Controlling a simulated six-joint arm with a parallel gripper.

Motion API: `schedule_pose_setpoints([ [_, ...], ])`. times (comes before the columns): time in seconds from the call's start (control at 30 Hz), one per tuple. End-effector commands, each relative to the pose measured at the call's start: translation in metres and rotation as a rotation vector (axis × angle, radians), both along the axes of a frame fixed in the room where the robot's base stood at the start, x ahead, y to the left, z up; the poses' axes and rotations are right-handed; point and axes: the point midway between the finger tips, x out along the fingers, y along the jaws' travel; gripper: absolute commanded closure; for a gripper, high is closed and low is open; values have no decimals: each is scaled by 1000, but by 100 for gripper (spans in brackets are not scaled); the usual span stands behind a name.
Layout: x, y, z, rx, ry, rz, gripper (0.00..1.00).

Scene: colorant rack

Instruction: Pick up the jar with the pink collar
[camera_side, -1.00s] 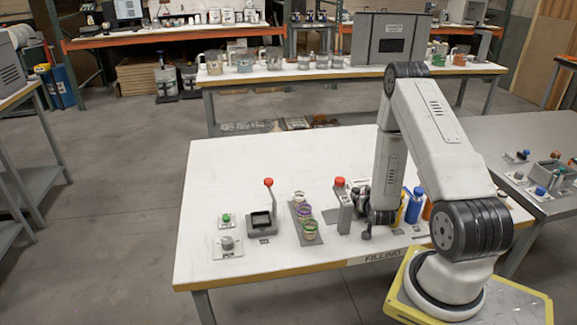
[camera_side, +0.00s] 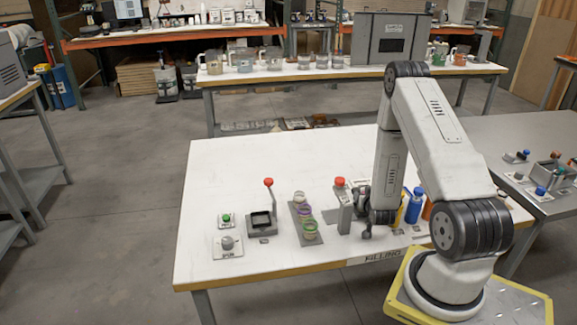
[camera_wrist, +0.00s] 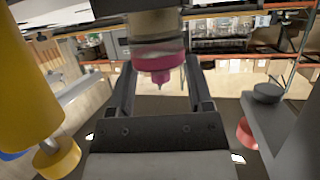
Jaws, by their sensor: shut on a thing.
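The jar with the pink collar (camera_wrist: 158,62) is at the top middle of the wrist view. It has a tan body, a pink band and a small pink tip pointing down in the picture. My gripper (camera_wrist: 161,72) is shut on it, with one dark finger on each side. In the side view my gripper (camera_side: 368,226) is low over the front of the white table, partly behind my own arm. I cannot make out the jar there.
A yellow bottle (camera_wrist: 30,90) stands close on one side, with a blue bottle (camera_side: 414,206) beyond. A grey post with a red knob (camera_side: 340,182) is close on the other side. The table's left rear (camera_side: 240,165) is clear.

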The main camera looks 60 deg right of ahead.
Motion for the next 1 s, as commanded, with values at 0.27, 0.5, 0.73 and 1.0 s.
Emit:
schedule_pose_setpoints([
  [0.27,1,-1,16,-3,-2,0,93],
  [0.5,0,-1,41,-2,-2,0,93],
  [0.73,0,-1,68,-4,-3,0,93],
  [1.0,0,-1,90,-2,0,0,93],
])
